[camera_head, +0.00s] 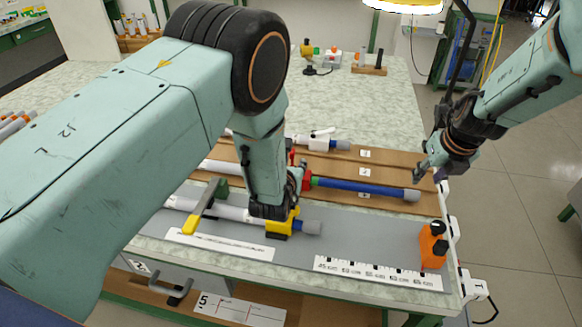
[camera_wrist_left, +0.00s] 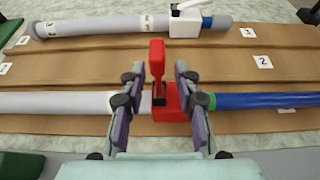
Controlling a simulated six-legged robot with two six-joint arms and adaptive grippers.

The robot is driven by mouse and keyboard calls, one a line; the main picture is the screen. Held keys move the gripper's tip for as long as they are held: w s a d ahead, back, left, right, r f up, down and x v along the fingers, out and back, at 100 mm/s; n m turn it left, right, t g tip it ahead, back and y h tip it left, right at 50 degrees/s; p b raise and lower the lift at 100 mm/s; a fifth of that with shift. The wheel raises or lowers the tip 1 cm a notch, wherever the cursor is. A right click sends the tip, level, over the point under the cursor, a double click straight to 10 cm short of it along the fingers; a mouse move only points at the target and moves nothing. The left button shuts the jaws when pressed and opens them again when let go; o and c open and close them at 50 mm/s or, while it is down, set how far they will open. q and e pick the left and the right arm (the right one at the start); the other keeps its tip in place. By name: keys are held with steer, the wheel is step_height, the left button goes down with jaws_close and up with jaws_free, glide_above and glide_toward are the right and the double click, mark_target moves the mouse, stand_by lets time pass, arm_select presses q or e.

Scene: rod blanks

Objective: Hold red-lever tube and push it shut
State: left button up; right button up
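The red lever (camera_wrist_left: 157,58) stands up from the clamp. In the head view the red clamp (camera_head: 307,181) is partly hidden by my left gripper. My left gripper (camera_wrist_left: 158,108) is open, its fingers on either side of the clamp, with a gap on the left. My right gripper (camera_head: 426,172) is near the grey end; its finger opening is unclear.
A tube with a white clamp (camera_head: 319,144) lies behind. A tube with a yellow clamp (camera_head: 284,226) lies in front, near a green bracket (camera_head: 207,205). An orange block (camera_head: 432,245) with black knobs stands front right.

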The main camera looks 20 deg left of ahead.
arm_select(q)
steer(key=shift+w, duration=0.1)
steer(key=shift+c, duration=0.4)
jaws_close()
stand_by(0.5)
